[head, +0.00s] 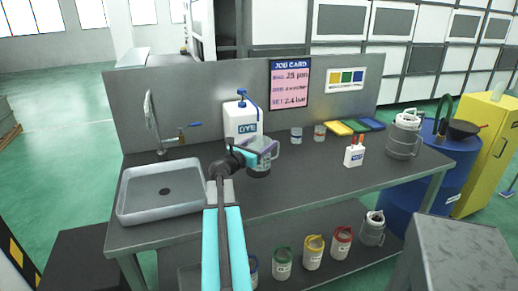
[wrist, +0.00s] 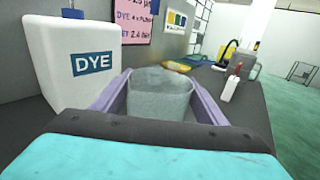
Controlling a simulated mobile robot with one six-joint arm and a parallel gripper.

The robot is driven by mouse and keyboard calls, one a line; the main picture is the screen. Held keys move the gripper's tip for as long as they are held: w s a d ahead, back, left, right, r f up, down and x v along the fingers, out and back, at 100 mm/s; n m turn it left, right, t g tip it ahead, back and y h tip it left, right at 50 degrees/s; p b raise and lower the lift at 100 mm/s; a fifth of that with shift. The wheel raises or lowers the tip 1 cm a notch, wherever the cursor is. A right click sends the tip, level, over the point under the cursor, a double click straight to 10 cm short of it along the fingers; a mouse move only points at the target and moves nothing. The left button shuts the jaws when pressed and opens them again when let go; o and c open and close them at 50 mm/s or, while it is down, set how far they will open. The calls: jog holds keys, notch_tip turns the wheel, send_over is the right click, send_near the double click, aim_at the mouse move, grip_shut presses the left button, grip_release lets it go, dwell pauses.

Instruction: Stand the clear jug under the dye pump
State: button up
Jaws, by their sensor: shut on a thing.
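The clear jug (head: 259,169) is between the purple fingers of my gripper (head: 262,148), which is shut on it. The jug looks upright, at the front right of the dye container; I cannot tell whether its base touches the bench. In the wrist view the jug (wrist: 160,98) is see-through grey, between both fingers of my gripper (wrist: 160,84). The dye pump (head: 241,117) is a white container marked DYE with a blue pump head on top.
A grey sink (head: 160,190) with a tap (head: 153,122) is at left. Two small cups (head: 308,134), coloured trays (head: 354,127), a white holder (head: 355,156) and a grey lidded can (head: 404,136) stand right.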

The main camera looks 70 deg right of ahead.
jog(key=shift+w+d+f, duration=0.1)
jog(key=shift+w+d, duration=0.65)
jog(key=shift+d, duration=0.3)
jog(key=shift+f, duration=0.1)
jog(key=shift+f+p, duration=0.3)
jog(key=shift+f, duration=1.35)
jog(key=shift+f, duration=0.1)
jog(key=o, duration=1.4)
jog(key=shift+a, duration=0.1)
jog(key=b+v, duration=0.1)
jog(key=v, duration=1.1)
jog(key=shift+b, duration=0.3)
